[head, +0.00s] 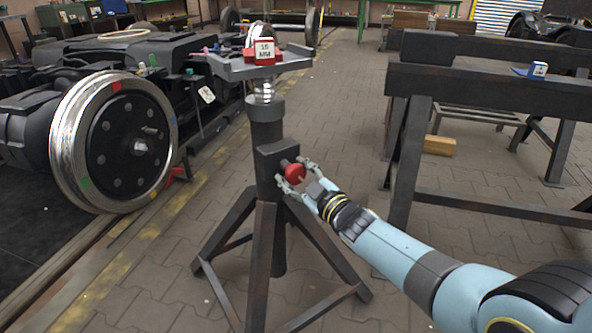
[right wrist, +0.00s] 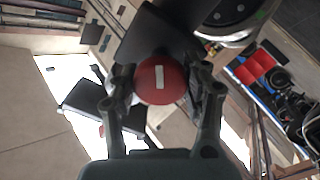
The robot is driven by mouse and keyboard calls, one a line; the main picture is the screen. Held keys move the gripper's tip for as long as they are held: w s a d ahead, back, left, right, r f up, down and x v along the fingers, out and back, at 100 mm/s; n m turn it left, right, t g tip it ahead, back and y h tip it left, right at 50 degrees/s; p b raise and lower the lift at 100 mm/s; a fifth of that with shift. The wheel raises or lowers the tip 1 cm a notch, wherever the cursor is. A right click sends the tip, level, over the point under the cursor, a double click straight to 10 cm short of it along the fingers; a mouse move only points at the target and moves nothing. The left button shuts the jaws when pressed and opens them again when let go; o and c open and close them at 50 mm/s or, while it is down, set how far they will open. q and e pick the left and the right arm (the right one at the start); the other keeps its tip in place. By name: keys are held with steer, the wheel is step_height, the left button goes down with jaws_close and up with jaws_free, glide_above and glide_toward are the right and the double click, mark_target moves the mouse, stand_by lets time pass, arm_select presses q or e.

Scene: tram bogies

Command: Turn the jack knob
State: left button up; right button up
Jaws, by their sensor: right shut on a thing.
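The jack knob (head: 295,174) is a red round knob on the side of the dark jack stand (head: 266,133). In the right wrist view the knob (right wrist: 150,88) faces the camera and shows a white bar that stands nearly upright in the picture. My right gripper (head: 293,176) is shut on the knob, with one finger on each side of it. The fingers also show in the right wrist view (right wrist: 160,95). The jack's top plate (head: 225,69) carries a red and white block (head: 264,51) marked "15 MM". My left gripper is not in view.
A tram bogie with a large steel wheel (head: 112,141) stands left of the jack. A dark trestle (head: 480,88) with a blue tagged item (head: 537,70) on it stands at the right. A yellow block (head: 439,145) lies behind the trestle. The paved floor between the jack and trestle is clear.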

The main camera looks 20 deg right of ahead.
steer(key=m, duration=0.2)
steer(key=shift+m+p, duration=0.3)
steer(key=shift+m, duration=0.1)
steer(key=shift+s+f+m, duration=0.1)
steer(key=shift+m, duration=1)
steer(key=shift+m+p, duration=0.35)
steer(key=shift+m, duration=0.25)
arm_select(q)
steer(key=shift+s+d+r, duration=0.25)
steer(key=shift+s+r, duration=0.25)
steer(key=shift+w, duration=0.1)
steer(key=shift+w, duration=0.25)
arm_select(e)
steer(key=shift+f+m, duration=0.1)
steer(key=shift+m, duration=0.2)
